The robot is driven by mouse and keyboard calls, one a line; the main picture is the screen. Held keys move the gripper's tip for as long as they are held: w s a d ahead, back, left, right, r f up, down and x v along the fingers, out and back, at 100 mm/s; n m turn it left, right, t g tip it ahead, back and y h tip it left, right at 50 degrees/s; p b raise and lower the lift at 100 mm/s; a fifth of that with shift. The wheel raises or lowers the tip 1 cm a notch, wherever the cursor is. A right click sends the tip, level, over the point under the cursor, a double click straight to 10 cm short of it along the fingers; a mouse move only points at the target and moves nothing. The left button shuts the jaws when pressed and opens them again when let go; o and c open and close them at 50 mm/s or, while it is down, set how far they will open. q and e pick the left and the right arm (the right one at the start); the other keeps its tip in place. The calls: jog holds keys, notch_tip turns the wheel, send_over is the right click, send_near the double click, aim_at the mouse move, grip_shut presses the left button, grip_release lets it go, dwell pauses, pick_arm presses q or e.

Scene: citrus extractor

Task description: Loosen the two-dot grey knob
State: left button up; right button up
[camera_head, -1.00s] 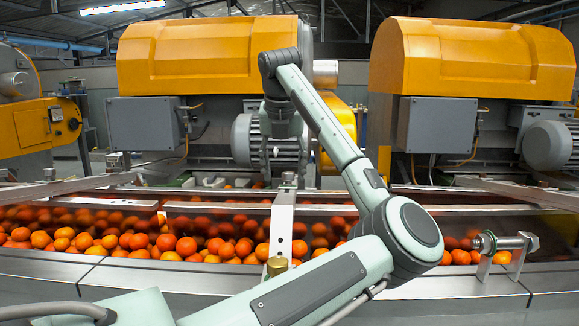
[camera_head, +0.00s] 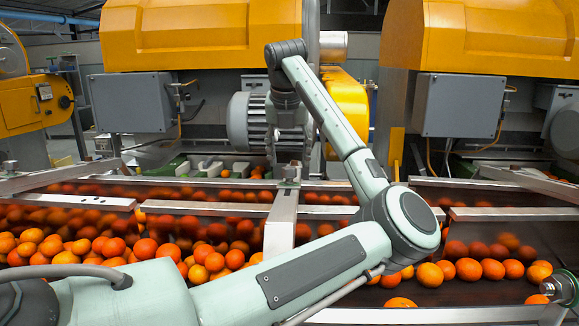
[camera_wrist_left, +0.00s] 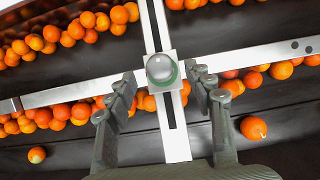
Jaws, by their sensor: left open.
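A round, shiny grey knob (camera_wrist_left: 162,68) sits on a slotted metal bracket (camera_wrist_left: 176,140) where it crosses a pale rail in the left wrist view. Two dark dots show on that rail, toward its right end, apart from the knob. My left gripper (camera_wrist_left: 164,88) is open, with one finger on each side of the bracket. The knob shows between and beyond the fingertips, and I see no contact. In the head view my left arm reaches up and over the conveyor. Its gripper end blends with the grey motor behind it. My right gripper is not in view.
Many oranges (camera_head: 90,240) lie on the conveyor around the rails. A slanted metal bracket (camera_head: 281,217) crosses the belt, its near end hidden behind my forearm. A shiny round fitting (camera_head: 560,288) stands at the lower right. Yellow-hooded machines (camera_head: 200,38) and a finned motor (camera_head: 250,122) stand behind.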

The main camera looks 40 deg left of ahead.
aim_at(289, 168)
pick_arm(q)
jog(key=shift+x, duration=2.15)
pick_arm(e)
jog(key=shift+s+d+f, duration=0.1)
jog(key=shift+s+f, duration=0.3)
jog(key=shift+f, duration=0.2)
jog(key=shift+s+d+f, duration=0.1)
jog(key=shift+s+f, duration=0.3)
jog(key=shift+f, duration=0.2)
pick_arm(q)
jog(key=c, duration=1.2)
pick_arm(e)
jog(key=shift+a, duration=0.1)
